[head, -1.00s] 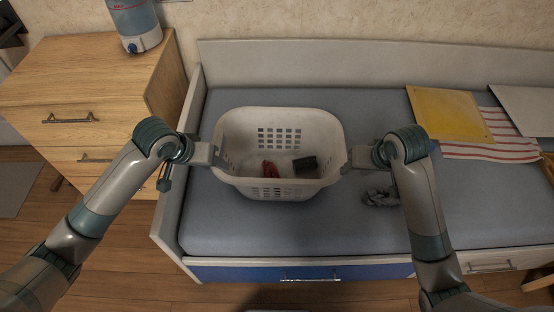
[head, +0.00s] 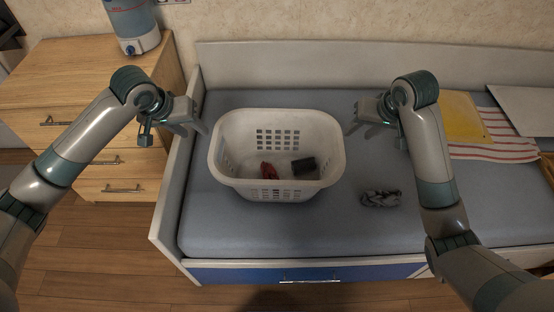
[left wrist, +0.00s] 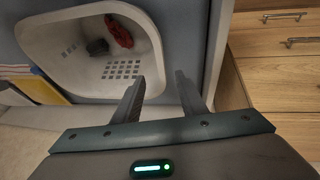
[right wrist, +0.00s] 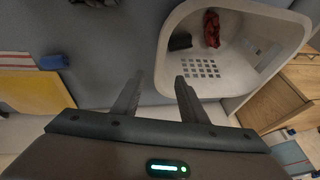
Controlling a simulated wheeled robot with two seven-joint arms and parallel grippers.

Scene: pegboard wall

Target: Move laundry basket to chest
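The white laundry basket (head: 277,190) stands upright on the blue-grey bed (head: 225,232), with a red cloth (head: 267,171) and a dark item (head: 304,166) inside. The wooden chest of drawers (head: 115,162) stands left of the bed. My left gripper (head: 203,128) is open and empty beside the basket's left rim; its spread fingers show in the left wrist view (left wrist: 160,88). My right gripper (head: 350,131) is open and empty just off the basket's right rim; its fingers show apart in the right wrist view (right wrist: 158,82). Neither gripper holds the basket.
A white and blue container (head: 133,25) stands on the chest top near the wall. A crumpled grey cloth (head: 381,198) lies on the bed right of the basket. A yellow board (head: 462,117) and a striped cloth (head: 497,147) lie further right. The bed's raised side panel (head: 176,190) borders the chest.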

